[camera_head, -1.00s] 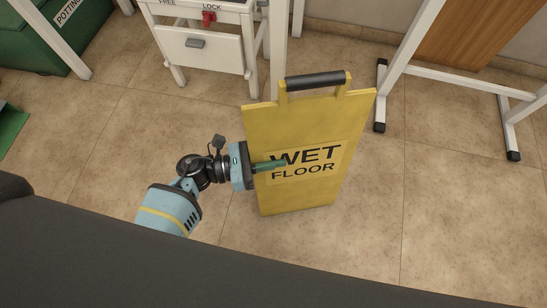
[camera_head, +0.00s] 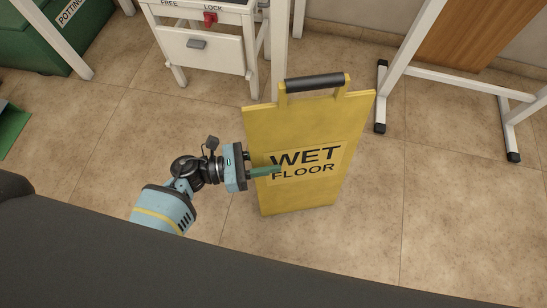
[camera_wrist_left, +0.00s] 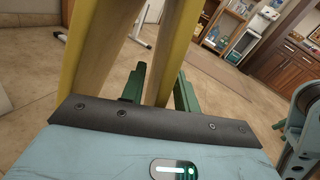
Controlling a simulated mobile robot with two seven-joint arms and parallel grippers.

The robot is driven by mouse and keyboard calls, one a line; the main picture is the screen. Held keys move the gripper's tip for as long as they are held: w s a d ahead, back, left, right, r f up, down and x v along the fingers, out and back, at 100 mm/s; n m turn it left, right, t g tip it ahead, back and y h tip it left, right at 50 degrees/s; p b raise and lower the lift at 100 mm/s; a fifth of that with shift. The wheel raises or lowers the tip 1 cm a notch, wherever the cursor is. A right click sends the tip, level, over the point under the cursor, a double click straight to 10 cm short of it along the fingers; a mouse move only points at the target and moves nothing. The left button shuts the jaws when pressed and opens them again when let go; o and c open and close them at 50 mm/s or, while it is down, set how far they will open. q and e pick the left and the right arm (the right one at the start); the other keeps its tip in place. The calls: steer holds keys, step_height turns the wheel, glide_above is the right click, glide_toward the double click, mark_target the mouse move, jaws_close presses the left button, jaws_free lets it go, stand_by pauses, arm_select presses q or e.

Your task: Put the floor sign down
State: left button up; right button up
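The yellow floor sign (camera_head: 310,125), lettered "WET FLOOR" and with a black handle on top, stands upright on the tiled floor. My left gripper (camera_head: 266,170) is at the sign's left edge, about mid-height, with a green finger in front of the lettered face. In the left wrist view two yellow panels of the sign (camera_wrist_left: 172,45) show, and the green fingers of my left gripper (camera_wrist_left: 160,92) lie on either side of the right-hand panel. The fingers look apart, open around that panel.
A white cart with a drawer (camera_head: 200,50) stands behind the sign at the upper left. A white metal frame (camera_head: 455,78) stands at the right. A green box (camera_head: 45,40) is at the far left.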

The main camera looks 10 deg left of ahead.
arm_select(q)
steer(key=p+v, duration=0.1)
steer(key=v, duration=0.9)
steer(key=shift+a, duration=0.25)
steer(key=shift+s, duration=0.1)
steer(key=s+a+f+m+t+y, duration=0.15)
steer(key=s+m+y, duration=0.35)
steer(key=s+m, duration=0.5)
steer(key=s+a+f+m+y, duration=0.25)
steer(key=s+m+y, duration=0.3)
steer(key=m, duration=0.85)
steer(key=s+a+f+m+t+y, duration=0.1)
steer(key=s+a+f+m+y, duration=0.2)
steer(key=s+m, duration=0.7)
steer(key=s+d+r+n+g+y, duration=0.1)
steer(key=s+d+n+g, duration=0.2)
steer(key=s, duration=1)
steer(key=n+g, duration=0.2)
steer(key=n, duration=0.2)
steer(key=shift+s+n+g, duration=0.25)
steer(key=shift+n+g, duration=0.05)
steer(key=shift+g, duration=0.05)
steer(key=shift+d+r, duration=0.1)
steer(key=shift+r, duration=0.1)
